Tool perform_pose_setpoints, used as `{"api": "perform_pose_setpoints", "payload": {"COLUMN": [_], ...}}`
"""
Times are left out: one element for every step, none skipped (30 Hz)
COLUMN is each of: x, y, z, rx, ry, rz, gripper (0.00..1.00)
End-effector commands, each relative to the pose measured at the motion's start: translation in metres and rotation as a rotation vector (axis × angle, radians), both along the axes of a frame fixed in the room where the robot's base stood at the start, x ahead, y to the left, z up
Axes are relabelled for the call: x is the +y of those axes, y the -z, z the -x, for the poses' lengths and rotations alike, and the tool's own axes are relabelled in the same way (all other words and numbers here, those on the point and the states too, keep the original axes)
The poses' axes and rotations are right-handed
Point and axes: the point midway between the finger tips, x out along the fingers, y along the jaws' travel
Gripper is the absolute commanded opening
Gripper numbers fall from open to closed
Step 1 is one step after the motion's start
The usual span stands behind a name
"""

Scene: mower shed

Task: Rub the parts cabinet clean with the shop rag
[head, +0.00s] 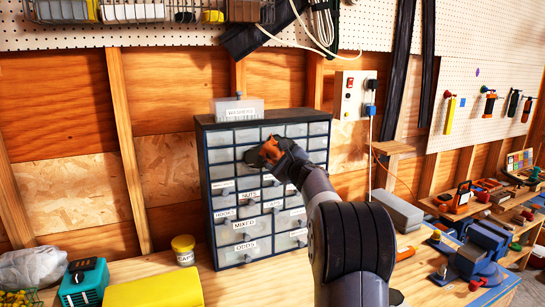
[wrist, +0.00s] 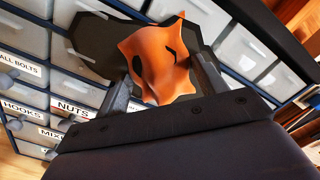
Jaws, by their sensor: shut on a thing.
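The parts cabinet (head: 222,155), a dark frame with rows of pale, labelled drawers, stands upright on the bench against the wall. Its drawer fronts fill much of the wrist view (wrist: 28,92). My gripper (head: 268,151) is at the upper middle of the cabinet's front. It is shut on the orange shop rag (wrist: 158,60), which sticks out between the two fingers close to the drawers. Whether the rag touches them I cannot tell. A dark patch (wrist: 88,38) shows on the drawer fronts around the rag. My arm hides the cabinet's lower right part.
A clear box labelled WASHERS (head: 238,110) sits on top of the cabinet. A yellow-lidded tub (head: 183,249), a teal device (head: 83,284) and a yellow object (head: 152,288) stand at left. A grey block (head: 397,211) and a blue vise (head: 480,254) are at right.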

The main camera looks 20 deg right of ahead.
Motion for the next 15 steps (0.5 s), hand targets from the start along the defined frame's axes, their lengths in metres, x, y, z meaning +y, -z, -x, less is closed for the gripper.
{"api": "perform_pose_setpoints", "payload": {"x": [-0.001,-0.002,-0.003,-0.004,-0.006,-0.008,-0.011,-0.014,-0.017,-0.02,-0.023,-0.026,-0.029,-0.031,-0.033], "y": [0.0,0.0,0.0,0.0,0.0,0.0,-0.001,-0.001,-0.001,-0.001,-0.001,-0.001,-0.001,-0.001,-0.001], "z": [0.0,0.0,0.0,0.0,-0.001,-0.001,-0.001,-0.001,-0.001,-0.001,-0.001,-0.002,-0.002,-0.002,-0.002], "rx": [0.0,0.0,0.0,0.0,0.0,0.0,-0.001,-0.001,0.0,0.0,0.0,0.001,0.0,0.0,-0.001], "ry": [0.0,0.0,0.0,0.0,0.0,0.001,0.001,0.001,0.001,0.001,0.001,0.002,0.001,0.001,0.001], "rz": [0.0,-0.001,-0.001,-0.001,-0.001,-0.001,-0.001,-0.001,0.0,0.001,0.001,0.0,0.0,-0.001,-0.001], "gripper": [0.46,0.46,0.46,0.46,0.46,0.46,0.46,0.46,0.46,0.46,0.46,0.46,0.46,0.46,0.46]}}
